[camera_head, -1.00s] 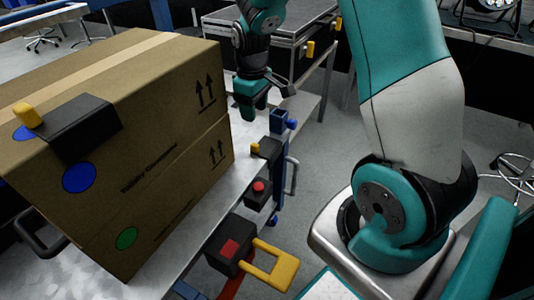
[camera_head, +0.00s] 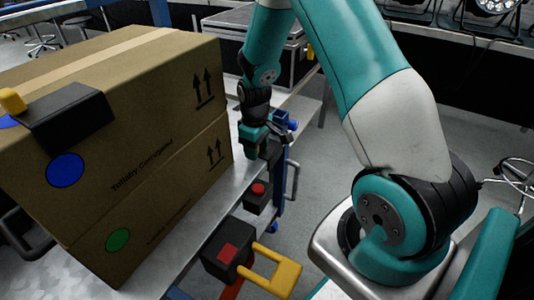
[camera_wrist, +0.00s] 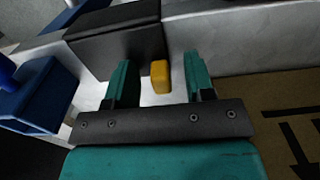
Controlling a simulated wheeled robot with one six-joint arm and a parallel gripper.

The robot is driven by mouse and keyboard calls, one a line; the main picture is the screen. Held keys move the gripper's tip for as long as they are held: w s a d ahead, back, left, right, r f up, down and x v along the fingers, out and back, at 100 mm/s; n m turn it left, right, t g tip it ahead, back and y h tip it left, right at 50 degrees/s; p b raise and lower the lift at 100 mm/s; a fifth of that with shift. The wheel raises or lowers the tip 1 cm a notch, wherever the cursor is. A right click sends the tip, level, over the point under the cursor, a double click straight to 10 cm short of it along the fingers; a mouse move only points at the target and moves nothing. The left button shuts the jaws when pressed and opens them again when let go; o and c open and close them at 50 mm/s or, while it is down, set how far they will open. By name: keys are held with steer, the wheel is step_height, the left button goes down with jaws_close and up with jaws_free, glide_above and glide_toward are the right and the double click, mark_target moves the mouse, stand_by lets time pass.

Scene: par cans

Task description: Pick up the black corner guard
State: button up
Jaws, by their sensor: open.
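A black corner guard (camera_wrist: 115,40) with a yellow tab (camera_wrist: 160,75) sits at the edge of the metal cart top. My gripper (camera_wrist: 158,82) is open above it, with the yellow tab between its two teal fingers, nearer the right side of the gap in depth I cannot judge. In the head view my gripper (camera_head: 254,148) hides most of this guard, and only a dark part (camera_head: 271,150) shows beside it. A similar black guard (camera_head: 65,118) with a yellow tab (camera_head: 12,100) lies over the top edge of the cardboard box.
The large cardboard box (camera_head: 160,185) stands on the metal cart (camera_head: 188,240), close left of my gripper. A red-buttoned black box (camera_head: 258,196) and a black block with a yellow handle (camera_head: 228,250) are at the cart's near edge. A blue bracket (camera_wrist: 38,95) is beside the guard.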

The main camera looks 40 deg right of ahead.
jaws_close()
